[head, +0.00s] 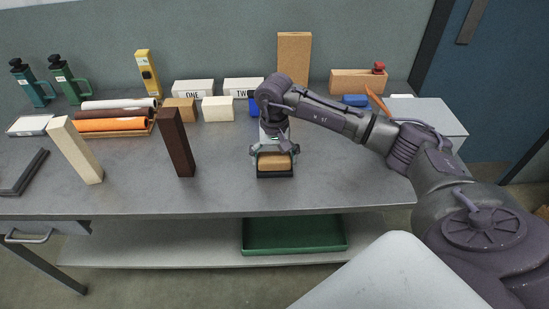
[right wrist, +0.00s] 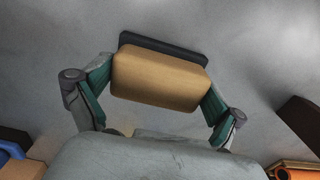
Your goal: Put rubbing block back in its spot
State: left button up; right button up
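The rubbing block (head: 275,162) looks like a tan block with rounded edges, near the front middle of the grey bench. It also shows in the right wrist view (right wrist: 160,78). A flat black piece (right wrist: 165,45) lies beneath it and sticks out past one long side; I cannot tell whether they are joined. My right gripper (head: 275,152) points down over the block, its fingers against the block's two short ends. I cannot tell whether the block rests or hangs slightly above the bench. My left gripper is not in view.
A dark brown board (head: 176,142) and a pale board (head: 76,150) stand left of the block. Rolls (head: 112,124), white boxes (head: 193,88), a tall tan block (head: 294,58) and bottles line the back. Bench around the block is clear. A green tray (head: 295,235) sits below.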

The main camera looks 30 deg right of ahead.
aim_at(275, 156)
dwell(0.3)
jog(key=shift+r+p, duration=0.3)
jog(key=shift+p, duration=0.05)
notch_tip(275, 156, up, 12)
jog(key=b, duration=0.2)
jog(key=shift+f, duration=0.15)
